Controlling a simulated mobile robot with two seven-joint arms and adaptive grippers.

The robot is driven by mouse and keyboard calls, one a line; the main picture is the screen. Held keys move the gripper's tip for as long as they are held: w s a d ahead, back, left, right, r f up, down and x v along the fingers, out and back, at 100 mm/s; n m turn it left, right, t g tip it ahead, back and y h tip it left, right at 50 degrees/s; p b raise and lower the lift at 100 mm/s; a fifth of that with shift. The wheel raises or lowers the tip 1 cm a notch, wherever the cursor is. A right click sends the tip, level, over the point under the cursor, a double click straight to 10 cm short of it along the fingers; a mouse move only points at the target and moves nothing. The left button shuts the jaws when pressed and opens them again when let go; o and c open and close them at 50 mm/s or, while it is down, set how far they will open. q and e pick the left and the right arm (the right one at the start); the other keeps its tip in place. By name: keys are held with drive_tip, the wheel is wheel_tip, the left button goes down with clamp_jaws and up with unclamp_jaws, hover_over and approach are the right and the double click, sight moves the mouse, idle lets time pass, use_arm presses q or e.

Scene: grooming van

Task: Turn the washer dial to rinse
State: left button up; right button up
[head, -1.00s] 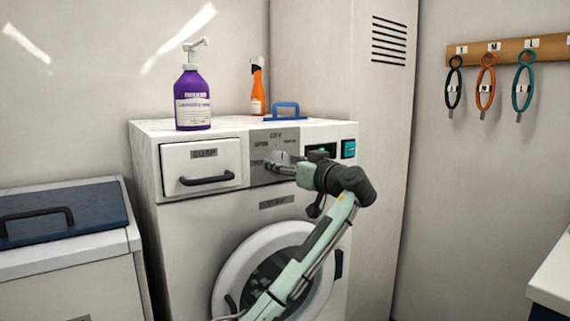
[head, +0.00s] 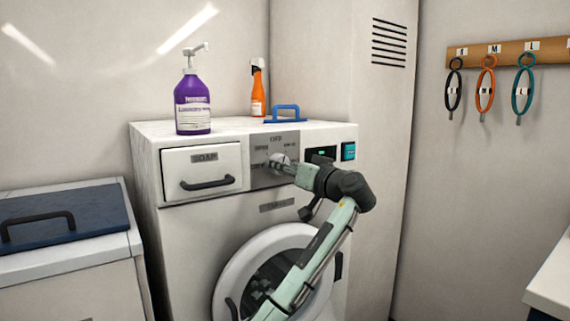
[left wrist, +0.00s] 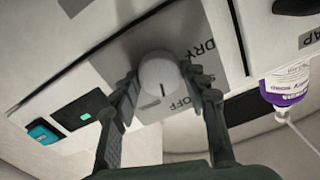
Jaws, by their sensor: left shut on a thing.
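The white washer (head: 225,225) stands in the middle of the head view. Its grey dial panel (head: 290,138) is to the right of the soap drawer. The round white dial (left wrist: 158,76) shows in the left wrist view, with a dark pointer line towards the picture's bottom, close to the OFF label (left wrist: 180,103). The DRY label (left wrist: 201,51) is to the right of the dial there. My left gripper (head: 277,162) is shut on the dial, one finger on each side; its fingers also show in the left wrist view (left wrist: 160,84). A rinse label cannot be read. My right gripper is not in view.
The soap drawer (head: 202,158) is closed. A purple bottle (head: 192,103), an orange spray bottle (head: 257,92) and a blue-handled thing (head: 284,113) stand on the washer. A lidded bin (head: 65,265) is at left. Coloured loops (head: 486,88) hang at right.

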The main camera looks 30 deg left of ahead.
use_arm(q)
drive_tip(key=shift+m+p, duration=1.1)
drive_tip(key=shift+m, duration=1.7)
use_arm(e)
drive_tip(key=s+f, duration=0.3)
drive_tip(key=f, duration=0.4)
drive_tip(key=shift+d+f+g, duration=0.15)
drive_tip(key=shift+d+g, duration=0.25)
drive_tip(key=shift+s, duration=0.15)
use_arm(q)
drive_tip(key=o, duration=1.2)
